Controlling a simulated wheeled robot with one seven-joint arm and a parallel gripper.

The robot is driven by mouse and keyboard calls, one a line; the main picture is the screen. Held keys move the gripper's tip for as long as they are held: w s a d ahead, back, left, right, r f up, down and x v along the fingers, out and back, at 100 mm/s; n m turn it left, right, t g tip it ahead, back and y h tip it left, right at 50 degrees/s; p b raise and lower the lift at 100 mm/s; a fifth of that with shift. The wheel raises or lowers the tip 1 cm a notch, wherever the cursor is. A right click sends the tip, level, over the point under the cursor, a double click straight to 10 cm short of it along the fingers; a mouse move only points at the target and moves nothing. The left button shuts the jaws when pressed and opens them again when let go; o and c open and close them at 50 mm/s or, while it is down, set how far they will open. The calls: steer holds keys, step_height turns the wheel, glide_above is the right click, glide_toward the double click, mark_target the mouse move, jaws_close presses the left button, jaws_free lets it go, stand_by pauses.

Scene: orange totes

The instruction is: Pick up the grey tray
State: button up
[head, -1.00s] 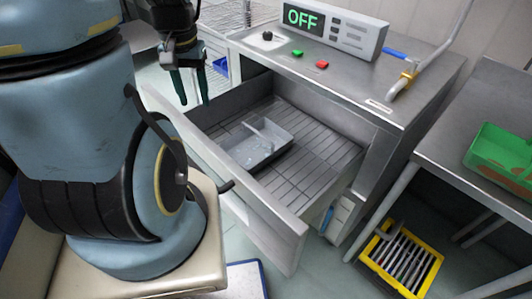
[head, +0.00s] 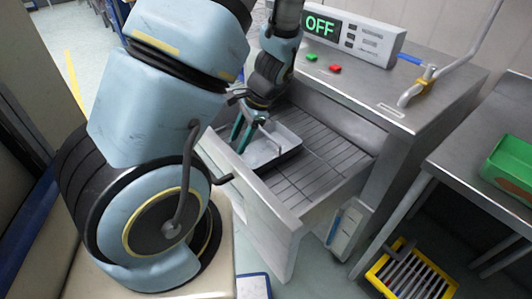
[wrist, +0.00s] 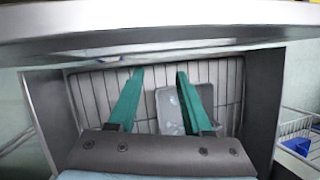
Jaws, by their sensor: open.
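The grey tray (head: 277,150) is a small rectangular tray with a handle. It lies on the slatted floor of the open metal drawer (head: 340,140), near the drawer's left side. In the wrist view the tray (wrist: 172,110) shows partly behind the right finger. My gripper (head: 243,138) has two green fingers and is open.
The drawer's front panel (head: 252,205) stands between my base and the tray. A steel counter with an "OFF" display (head: 320,25) is above the drawer. A green tote (head: 510,160) sits on the right table, and a yellow rack (head: 412,275) is on the floor.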

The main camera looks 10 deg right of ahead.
step_height(320, 180, down, 5)
steer(key=w+d+m+t+y+b, duration=0.2)
steer(key=m, duration=0.3)
steer(key=m+t+y+b, duration=0.1)
steer(key=m+t+b, duration=0.2)
steer(key=m+t, duration=0.8)
glide_toward(266, 133)
steer(key=w, duration=0.1)
steer(key=w+a+m+g, duration=0.1)
steer(key=w, duration=0.1)
steer(key=w+a+g+p, duration=0.1)
steer(key=shift+w+a+f+m, duration=0.1)
steer(key=shift+w+f+m, duration=0.05)
steer(key=shift+m, duration=0.15)
steer(key=shift+p+x, duration=0.8)
steer(key=shift+x, duration=1.5)
steer(key=shift+f, duration=0.2)
jaws_close()
